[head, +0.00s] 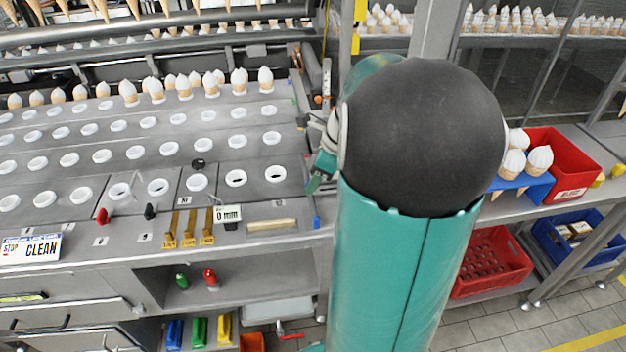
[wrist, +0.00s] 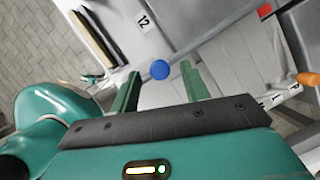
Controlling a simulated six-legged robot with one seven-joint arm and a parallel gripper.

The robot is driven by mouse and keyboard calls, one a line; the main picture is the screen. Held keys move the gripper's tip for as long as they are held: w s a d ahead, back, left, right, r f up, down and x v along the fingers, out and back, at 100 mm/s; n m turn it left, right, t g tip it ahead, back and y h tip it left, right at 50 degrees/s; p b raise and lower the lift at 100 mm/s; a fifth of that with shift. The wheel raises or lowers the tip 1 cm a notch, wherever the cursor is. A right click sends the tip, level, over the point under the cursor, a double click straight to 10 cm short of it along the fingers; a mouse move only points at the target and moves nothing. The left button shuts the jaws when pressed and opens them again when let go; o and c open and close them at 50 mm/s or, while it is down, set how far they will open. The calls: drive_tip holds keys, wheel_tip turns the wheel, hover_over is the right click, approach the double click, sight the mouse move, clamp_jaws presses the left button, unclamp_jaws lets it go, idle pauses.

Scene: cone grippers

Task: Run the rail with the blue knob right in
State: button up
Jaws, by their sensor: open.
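A round blue knob (wrist: 160,69) shows in the wrist view, in the gap between the green fingertips of my gripper (wrist: 160,73). The fingers stand apart, one on each side of the knob in the picture. I cannot tell whether the knob is between them or a little beyond. In the head view my gripper (head: 320,172) is at the right end of the machine top, largely hidden behind my own arm. A small blue piece (head: 316,222) at the machine's front right corner looks like the same knob. The rail itself cannot be made out clearly.
A white label reading 12 (wrist: 144,22) is near the knob. An orange knob (wrist: 308,79) lies to the right in the wrist view. Yellow clips (head: 189,229) and a 0 mm sign (head: 228,213) stand along the front edge. A red crate (head: 560,165) is at right.

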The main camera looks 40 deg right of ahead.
drive_tip(key=shift+x, duration=0.75)
clamp_jaws()
drive_tip(key=shift+w+a, duration=0.35)
drive_tip(key=shift+a, duration=0.2)
drive_tip(key=shift+w+a, duration=0.35)
drive_tip(key=shift+a, duration=0.2)
unclamp_jaws()
drive_tip(key=shift+r, duration=0.1)
